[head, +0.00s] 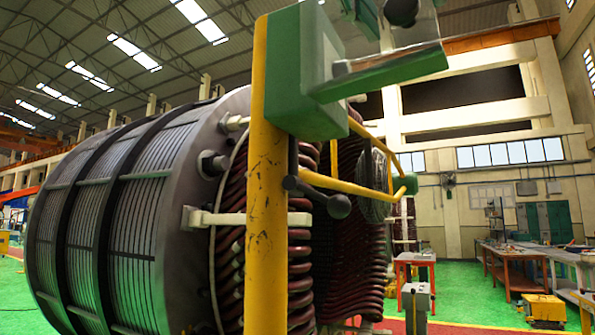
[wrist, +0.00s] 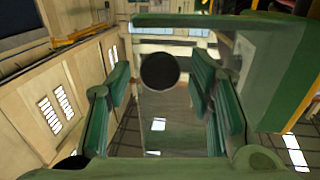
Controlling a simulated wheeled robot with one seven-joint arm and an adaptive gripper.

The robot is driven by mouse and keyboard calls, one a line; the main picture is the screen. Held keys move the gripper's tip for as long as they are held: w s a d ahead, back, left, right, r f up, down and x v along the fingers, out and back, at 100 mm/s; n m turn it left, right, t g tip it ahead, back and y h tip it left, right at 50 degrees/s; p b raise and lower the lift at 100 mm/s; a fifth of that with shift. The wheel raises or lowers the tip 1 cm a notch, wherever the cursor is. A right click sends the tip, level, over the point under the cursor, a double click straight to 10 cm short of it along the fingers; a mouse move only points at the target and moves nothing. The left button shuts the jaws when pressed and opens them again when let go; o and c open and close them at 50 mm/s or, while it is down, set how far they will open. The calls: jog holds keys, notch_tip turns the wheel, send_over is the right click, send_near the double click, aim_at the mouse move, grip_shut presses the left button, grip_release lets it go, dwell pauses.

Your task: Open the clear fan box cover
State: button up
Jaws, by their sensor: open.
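The green fan box (head: 315,75) is on top of a yellow post at the upper middle of the head view. Its clear cover (head: 427,25) juts out to the right, with a dark round knob (head: 401,11) at the top edge. In the wrist view the clear cover (wrist: 160,115) fills the middle, and the dark knob (wrist: 160,70) sits between the spread green fingers of my gripper (wrist: 160,84). The gripper is open, with a gap visible on both sides of the knob. A green frame part (wrist: 285,60) fills the right. I cannot tell contact or how far the cover stands open.
The yellow post (head: 267,190) and a yellow rail (head: 345,184) with a dark ball-ended lever (head: 338,206) stand before the large stator (head: 130,220). Workbenches (head: 525,262) and a yellow box (head: 544,308) are at the right.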

jog(key=v, duration=1.2)
